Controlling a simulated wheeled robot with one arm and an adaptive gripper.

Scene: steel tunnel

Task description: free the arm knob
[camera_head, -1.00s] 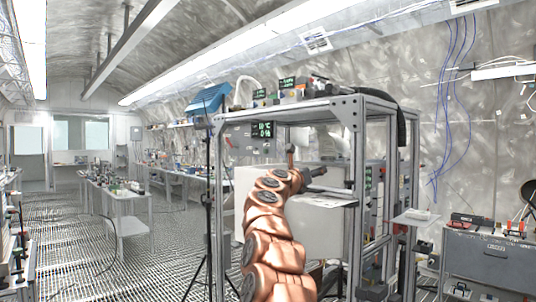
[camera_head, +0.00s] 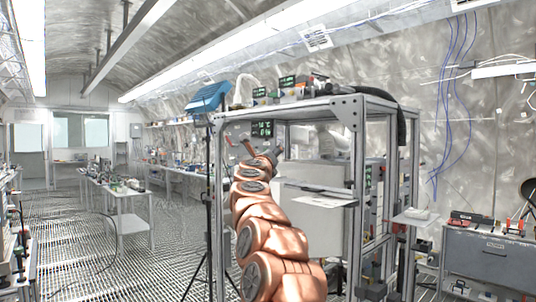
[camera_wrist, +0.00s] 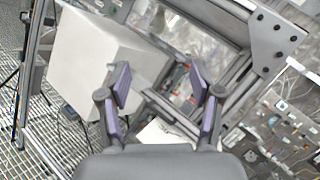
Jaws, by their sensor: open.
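I cannot make out an arm knob in either view. My gripper (camera_head: 252,143) is in front of the upper left part of a metal rack frame (camera_head: 346,115) in the head view. In the wrist view my gripper (camera_wrist: 170,79) is open, with its purple-padded fingers apart and nothing between them. A large white box (camera_wrist: 92,52) lies beyond the left finger. The rack frame (camera_wrist: 268,38) runs diagonally behind the fingers. My copper arm hides part of the rack's lower left inside.
A small shelf (camera_head: 320,195) juts from the rack, right of my arm. A black tripod (camera_head: 208,215) stands left of the rack. A grey drawer cabinet (camera_head: 490,262) is at the right. Grating floor (camera_head: 160,240) is open at the left.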

